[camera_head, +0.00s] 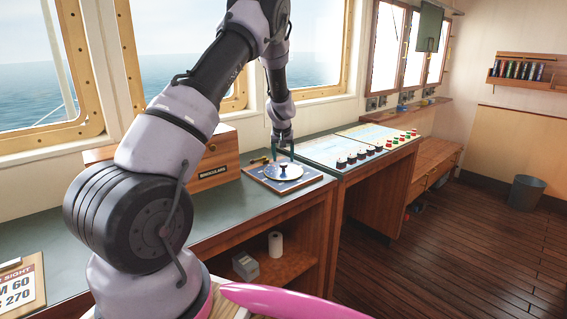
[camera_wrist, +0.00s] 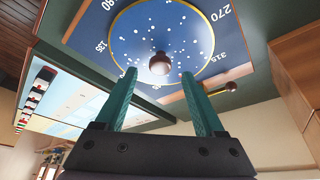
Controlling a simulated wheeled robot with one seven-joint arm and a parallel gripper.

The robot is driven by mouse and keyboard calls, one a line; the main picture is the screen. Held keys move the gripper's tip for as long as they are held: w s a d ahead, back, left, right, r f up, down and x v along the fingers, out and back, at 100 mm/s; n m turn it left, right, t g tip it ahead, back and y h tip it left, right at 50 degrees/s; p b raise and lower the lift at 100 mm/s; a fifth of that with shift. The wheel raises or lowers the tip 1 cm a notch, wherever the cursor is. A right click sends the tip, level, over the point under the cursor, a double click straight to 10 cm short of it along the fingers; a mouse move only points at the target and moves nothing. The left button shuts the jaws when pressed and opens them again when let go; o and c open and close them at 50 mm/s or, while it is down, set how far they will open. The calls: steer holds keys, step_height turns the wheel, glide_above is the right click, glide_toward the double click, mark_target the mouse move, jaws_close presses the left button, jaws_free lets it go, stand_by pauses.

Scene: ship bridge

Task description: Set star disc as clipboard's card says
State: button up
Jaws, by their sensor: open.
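The clipboard (camera_head: 20,285) at the lower left reads "SIGHT", "M 60" and "270", partly cut off.
A wooden box labelled "BINOCULARS" (camera_head: 213,172) stands left of the board. A console with knobs and buttons (camera_head: 350,145) is to the right. The green desk top (camera_head: 225,205) is clear in front.

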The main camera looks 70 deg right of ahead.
mark_target(284, 164)
steer(key=shift+x, duration=1.6)
steer(key=shift+c, duration=0.3)
jaws_close()
steer(key=shift+r, duration=0.1)
